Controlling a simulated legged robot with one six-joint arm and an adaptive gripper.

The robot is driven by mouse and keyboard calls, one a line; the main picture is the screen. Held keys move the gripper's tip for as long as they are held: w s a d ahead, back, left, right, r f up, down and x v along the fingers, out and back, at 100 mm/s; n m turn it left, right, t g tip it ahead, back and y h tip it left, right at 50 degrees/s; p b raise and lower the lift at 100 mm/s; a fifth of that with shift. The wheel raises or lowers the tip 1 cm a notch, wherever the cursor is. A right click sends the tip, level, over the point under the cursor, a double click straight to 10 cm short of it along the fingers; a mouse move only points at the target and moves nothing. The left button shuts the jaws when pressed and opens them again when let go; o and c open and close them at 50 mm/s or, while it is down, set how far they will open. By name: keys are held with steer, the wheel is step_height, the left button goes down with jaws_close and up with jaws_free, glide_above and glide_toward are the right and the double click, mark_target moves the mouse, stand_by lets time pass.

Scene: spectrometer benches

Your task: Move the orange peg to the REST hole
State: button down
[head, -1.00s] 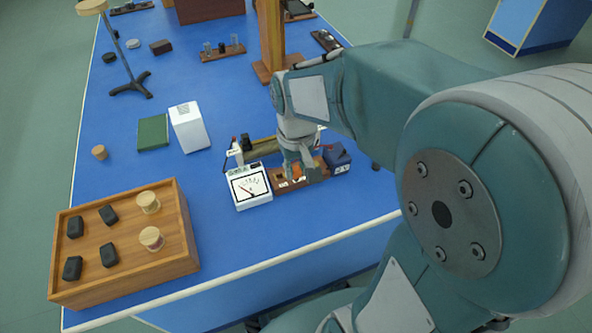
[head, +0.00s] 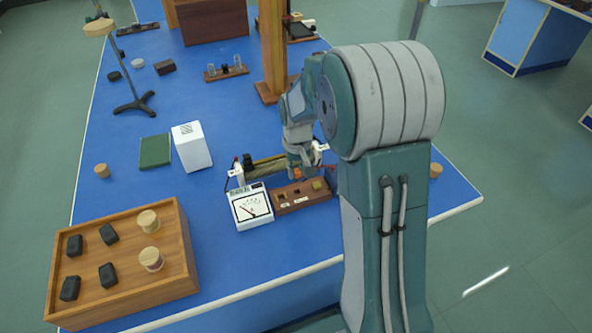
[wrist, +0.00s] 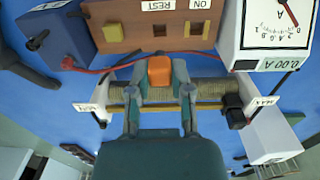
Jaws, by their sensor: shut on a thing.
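My gripper (wrist: 158,85) is shut on the orange peg (wrist: 160,71), which sits between its fingertips in the wrist view. In the head view the orange peg (head: 297,174) shows just under my gripper (head: 299,168), at the far edge of the brown block (head: 296,201). In the wrist view the brown block (wrist: 135,12) has two dark square holes. The REST hole (wrist: 160,30) lies straight beyond the peg; the ON hole (wrist: 208,29) is to its right. Both look empty. The peg appears out of the holes; its lower end is hidden.
A yellow square piece (wrist: 113,32) sits on the block beside the REST hole. A white meter (head: 251,207) stands against the block's left end. A rheostat (wrist: 205,92) lies close under my fingers, and a red wire (wrist: 105,67) runs near them. A wooden tray (head: 120,298) is at front left.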

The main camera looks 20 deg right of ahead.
steer(key=shift+f, duration=3.2)
steer(key=shift+c, duration=2.3)
jaws_free()
step_height(320, 180, up, 11)
steer(key=shift+r, duration=0.4)
